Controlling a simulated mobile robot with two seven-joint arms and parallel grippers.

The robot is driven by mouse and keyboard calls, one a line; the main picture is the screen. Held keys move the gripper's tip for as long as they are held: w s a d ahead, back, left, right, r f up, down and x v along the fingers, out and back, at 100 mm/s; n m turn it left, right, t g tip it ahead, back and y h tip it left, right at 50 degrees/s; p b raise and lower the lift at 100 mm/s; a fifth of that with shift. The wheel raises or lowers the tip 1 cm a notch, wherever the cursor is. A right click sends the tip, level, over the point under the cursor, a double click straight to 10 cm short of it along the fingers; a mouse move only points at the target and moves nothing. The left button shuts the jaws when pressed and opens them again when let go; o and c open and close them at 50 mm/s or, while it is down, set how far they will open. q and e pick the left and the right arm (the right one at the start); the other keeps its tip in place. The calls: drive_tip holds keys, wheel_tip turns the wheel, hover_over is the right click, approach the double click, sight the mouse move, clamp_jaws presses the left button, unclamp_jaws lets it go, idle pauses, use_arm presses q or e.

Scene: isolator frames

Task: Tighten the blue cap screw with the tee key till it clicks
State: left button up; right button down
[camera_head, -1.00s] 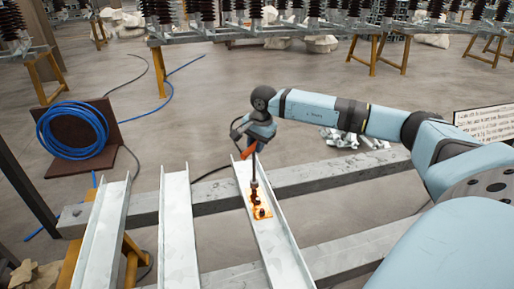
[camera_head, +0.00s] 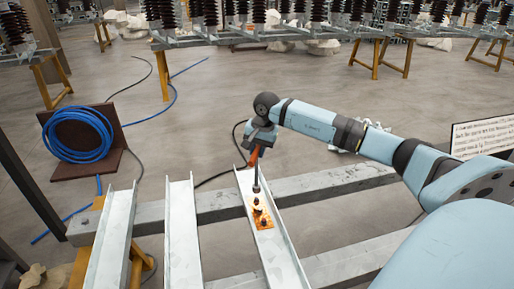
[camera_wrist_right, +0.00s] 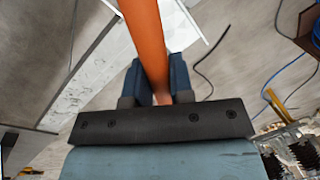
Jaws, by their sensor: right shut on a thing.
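My right gripper (camera_head: 256,147) is shut on the orange handle of the tee key (camera_head: 253,158), above the right-hand metal channel (camera_head: 280,250). In the right wrist view both dark blue fingers (camera_wrist_right: 158,85) press on the orange handle (camera_wrist_right: 146,35). The key's dark shaft (camera_head: 257,182) runs down to an orange-brown plate (camera_head: 263,219) in the channel. Dark fasteners show on this plate. The key's lower end is at the far fastener; whether it is seated cannot be told. I cannot make out a blue cap screw. My left gripper is out of view.
Two more channels (camera_head: 181,235) lie to the left across grey beams (camera_head: 330,180). A blue hose coil (camera_head: 76,135) leans on a brown board at the left. A text sign (camera_head: 483,137) stands at the right. Insulator racks line the back.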

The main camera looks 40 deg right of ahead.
sight(257, 162)
wheel_tip(257, 162, down, 3)
drive_tip(key=shift+b, duration=0.45)
drive_tip(key=shift+r, duration=0.1)
use_arm(q)
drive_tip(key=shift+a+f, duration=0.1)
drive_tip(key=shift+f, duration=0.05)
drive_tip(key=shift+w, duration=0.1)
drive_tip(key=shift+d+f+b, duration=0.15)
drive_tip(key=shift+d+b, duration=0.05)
drive_tip(key=shift+b, duration=0.1)
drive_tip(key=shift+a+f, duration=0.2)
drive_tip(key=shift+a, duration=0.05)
idle(0.3)
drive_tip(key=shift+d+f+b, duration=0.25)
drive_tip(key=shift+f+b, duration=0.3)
drive_tip(key=shift+b, duration=0.25)
use_arm(e)
drive_tip(key=shift+f, duration=1.15)
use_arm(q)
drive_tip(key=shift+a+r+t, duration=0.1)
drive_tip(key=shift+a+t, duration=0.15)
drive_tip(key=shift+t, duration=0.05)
